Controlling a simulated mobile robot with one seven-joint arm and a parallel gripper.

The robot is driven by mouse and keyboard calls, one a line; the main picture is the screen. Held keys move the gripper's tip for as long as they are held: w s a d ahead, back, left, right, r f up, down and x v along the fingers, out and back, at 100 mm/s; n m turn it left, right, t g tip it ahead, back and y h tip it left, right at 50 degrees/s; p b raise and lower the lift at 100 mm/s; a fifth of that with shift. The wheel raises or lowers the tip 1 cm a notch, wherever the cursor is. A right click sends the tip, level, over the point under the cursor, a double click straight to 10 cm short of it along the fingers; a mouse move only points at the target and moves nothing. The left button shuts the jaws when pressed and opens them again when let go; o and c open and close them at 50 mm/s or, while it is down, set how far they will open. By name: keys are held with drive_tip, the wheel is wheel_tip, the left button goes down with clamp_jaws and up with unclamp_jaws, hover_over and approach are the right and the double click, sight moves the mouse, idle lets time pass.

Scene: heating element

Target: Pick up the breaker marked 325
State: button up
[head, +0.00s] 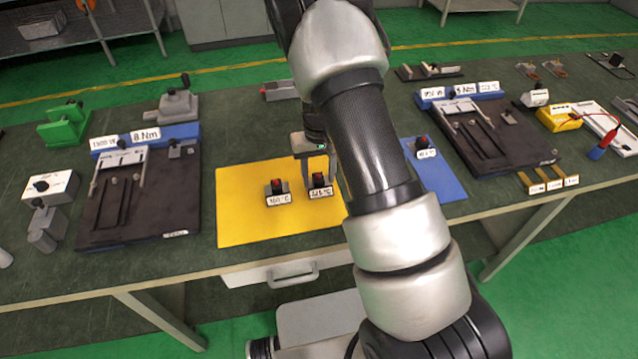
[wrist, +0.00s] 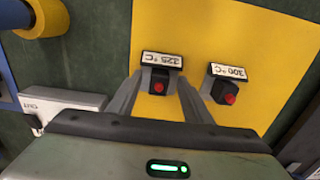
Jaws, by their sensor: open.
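The breaker marked 325 °C (head: 320,186) is a small dark block with a red button and a white label. It stands on the yellow mat (head: 240,225). In the wrist view the 325 breaker (wrist: 160,80) lies between the two fingers of my gripper (wrist: 158,88), its label upside down. My gripper (head: 318,172) points down over it in the head view, open, with a finger on each side. I cannot tell whether the fingers touch it. A similar breaker marked 300 °C (head: 277,193) stands just left of it, and right of it in the wrist view (wrist: 225,84).
A blue mat (head: 447,188) with another red-button breaker (head: 422,148) lies right of my arm. Dark fixture boards stand at left (head: 150,205) and right (head: 515,150). The yellow mat's front part is clear. A white drawer (head: 290,272) is below the table edge.

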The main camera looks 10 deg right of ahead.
drive_tip(key=shift+f, duration=0.75)
clamp_jaws()
drive_tip(key=shift+r, duration=0.15)
